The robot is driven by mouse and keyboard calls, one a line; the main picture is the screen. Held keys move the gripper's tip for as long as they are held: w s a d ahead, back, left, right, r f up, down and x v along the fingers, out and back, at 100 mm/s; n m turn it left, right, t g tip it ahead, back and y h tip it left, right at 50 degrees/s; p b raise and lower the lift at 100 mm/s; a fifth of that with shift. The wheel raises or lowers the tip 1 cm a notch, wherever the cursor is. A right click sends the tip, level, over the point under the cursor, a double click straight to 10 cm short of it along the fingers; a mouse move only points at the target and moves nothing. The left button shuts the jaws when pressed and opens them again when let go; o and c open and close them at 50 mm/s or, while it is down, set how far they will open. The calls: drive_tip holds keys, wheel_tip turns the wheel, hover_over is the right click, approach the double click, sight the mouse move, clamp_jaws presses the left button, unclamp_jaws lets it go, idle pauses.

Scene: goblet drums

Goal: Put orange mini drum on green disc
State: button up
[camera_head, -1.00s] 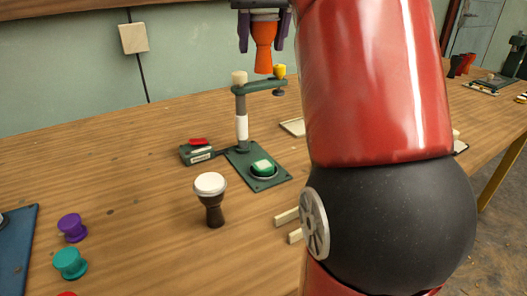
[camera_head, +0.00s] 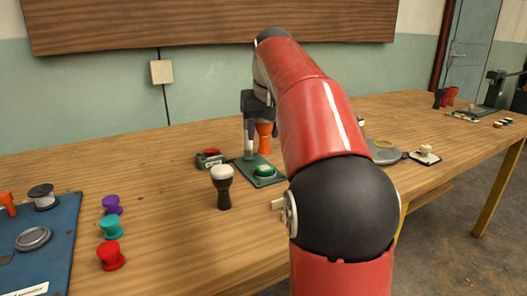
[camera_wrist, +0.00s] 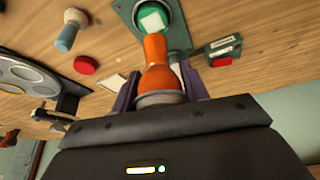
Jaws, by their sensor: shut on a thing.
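The orange mini drum (camera_head: 264,140) is held upright in my gripper (camera_head: 261,122), just above and behind the green disc in the head view. The green disc (camera_head: 264,171) sits on a dark green base plate (camera_head: 272,181) on the table. In the wrist view, my purple fingers (camera_wrist: 158,88) are shut on the wide upper part of the orange drum (camera_wrist: 157,60). Its foot points toward the green disc (camera_wrist: 141,16), which has a pale square on top and is partly cut off. The drum appears apart from the disc; the exact gap cannot be told.
A dark drum with a white top (camera_head: 223,190) stands left of the plate. My arm hides part of the table.

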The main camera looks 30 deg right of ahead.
sight(265, 138)
drive_tip(key=shift+f+b, duration=2.05)
drive_tip(key=shift+f, duration=0.2)
drive_tip(key=o, duration=1)
drive_tip(key=p+v, duration=0.3)
drive_tip(key=v, duration=0.9)
drive_tip(key=shift+r+p, duration=0.2)
drive_tip(key=shift+p, duration=0.15)
drive_tip(key=shift+s, duration=0.1)
